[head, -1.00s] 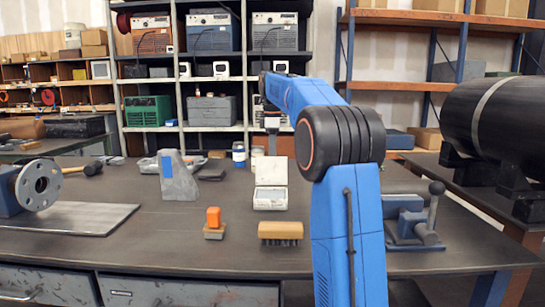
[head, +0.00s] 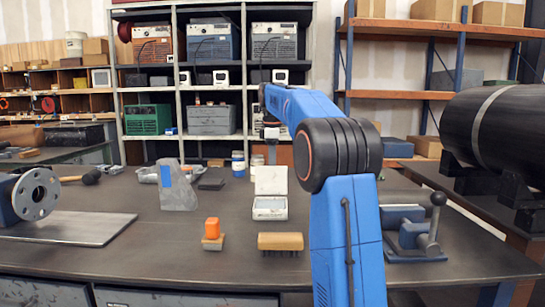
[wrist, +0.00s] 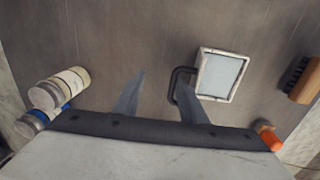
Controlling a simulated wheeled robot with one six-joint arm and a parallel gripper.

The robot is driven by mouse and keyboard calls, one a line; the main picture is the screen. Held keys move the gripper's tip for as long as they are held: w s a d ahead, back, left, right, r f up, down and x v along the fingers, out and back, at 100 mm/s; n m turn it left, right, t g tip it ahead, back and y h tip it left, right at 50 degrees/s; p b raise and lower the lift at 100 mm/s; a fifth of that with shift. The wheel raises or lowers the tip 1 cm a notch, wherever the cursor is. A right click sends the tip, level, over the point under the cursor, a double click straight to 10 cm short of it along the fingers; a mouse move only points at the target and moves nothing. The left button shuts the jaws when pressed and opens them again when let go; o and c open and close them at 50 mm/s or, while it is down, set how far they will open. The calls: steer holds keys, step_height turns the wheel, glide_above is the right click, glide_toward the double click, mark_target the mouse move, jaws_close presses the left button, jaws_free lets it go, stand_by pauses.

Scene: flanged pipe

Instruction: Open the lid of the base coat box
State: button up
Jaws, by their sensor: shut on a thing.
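The base coat box (head: 270,213) is a small pale box on the bench in the head view. Its pale lid (head: 270,180) stands upright at the far side. The wrist view shows the box from above, with a white rim and light panel (wrist: 223,75); a dark handle (wrist: 174,84) sticks out from its left side. My gripper (head: 271,133) is above and behind the lid in the head view. In the wrist view my gripper (wrist: 160,92) has its right finger against or over the handle. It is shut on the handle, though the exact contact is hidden.
A wooden brush (head: 280,242) and an orange-topped tool (head: 212,236) lie in front of the box. Jars (head: 238,164) stand behind it. A grey angled block (head: 177,188) is to the left, a blue vise (head: 412,240) to the right.

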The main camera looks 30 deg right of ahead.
step_height(320, 180, up, 12)
steer(key=shift+s+a+f, duration=0.2)
steer(key=shift+s+f, duration=0.05)
steer(key=shift+f, duration=0.1)
stand_by(0.4)
